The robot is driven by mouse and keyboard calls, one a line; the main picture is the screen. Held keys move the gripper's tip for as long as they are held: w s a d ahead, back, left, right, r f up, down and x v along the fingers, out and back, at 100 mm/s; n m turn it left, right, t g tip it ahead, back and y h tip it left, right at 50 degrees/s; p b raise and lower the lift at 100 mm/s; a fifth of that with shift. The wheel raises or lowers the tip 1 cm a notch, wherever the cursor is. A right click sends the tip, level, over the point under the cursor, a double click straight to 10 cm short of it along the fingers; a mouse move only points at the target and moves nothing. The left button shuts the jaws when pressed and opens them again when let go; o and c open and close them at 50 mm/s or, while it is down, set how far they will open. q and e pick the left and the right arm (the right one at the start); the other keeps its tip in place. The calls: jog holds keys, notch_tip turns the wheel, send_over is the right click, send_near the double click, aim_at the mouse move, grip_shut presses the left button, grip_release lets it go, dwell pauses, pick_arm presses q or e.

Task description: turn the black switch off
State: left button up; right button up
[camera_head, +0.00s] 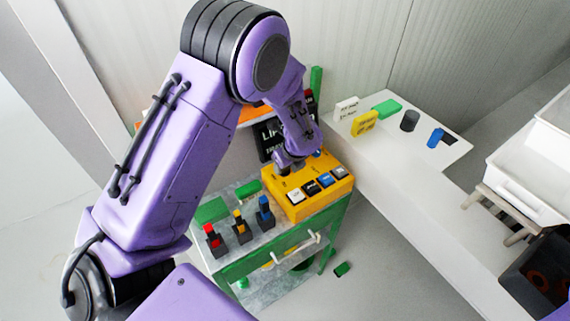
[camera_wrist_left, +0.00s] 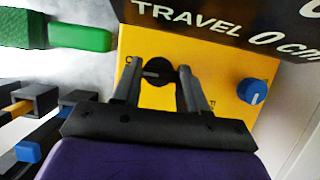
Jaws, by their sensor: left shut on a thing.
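The black switch (camera_wrist_left: 158,71) is a round knob with a light mark, on the top of a yellow control box (camera_head: 300,208). The box's yellow face fills the middle of the left wrist view (camera_wrist_left: 215,85). My left gripper (camera_head: 283,170) reaches down over the back left of the box. In the left wrist view its two fingers (camera_wrist_left: 159,80) are on either side of the black switch, shut on it. In the head view the gripper hides the switch.
A blue knob (camera_wrist_left: 252,91) sits to the right on the box. White, black and blue buttons line its front. Red, yellow and blue-topped switches (camera_head: 239,227) stand left of it on the green cart. A black display (camera_wrist_left: 230,22) stands behind. A white counter (camera_head: 400,180) is to the right.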

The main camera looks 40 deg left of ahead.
dwell(0.5)
pick_arm(q)
jog(key=o, duration=0.8)
jog(key=shift+d, duration=0.1)
jog(key=shift+r, duration=0.15)
jog(key=b+v, duration=0.1)
jog(key=v, duration=0.4)
jog(key=shift+d, duration=0.1)
jog(key=s+d+b, duration=0.1)
jog(key=d, duration=0.2)
jog(key=s+d+b, duration=0.1)
jog(key=s+d, duration=0.1)
jog(key=d, duration=0.1)
jog(key=s+d+b, duration=0.1)
jog(key=d, duration=0.3)
jog(key=shift+s+f, duration=0.15)
jog(key=shift+f, duration=0.1)
jog(key=shift+s+d+r, duration=0.1)
jog(key=shift+s+d, duration=0.2)
jog(key=shift+d, duration=0.15)
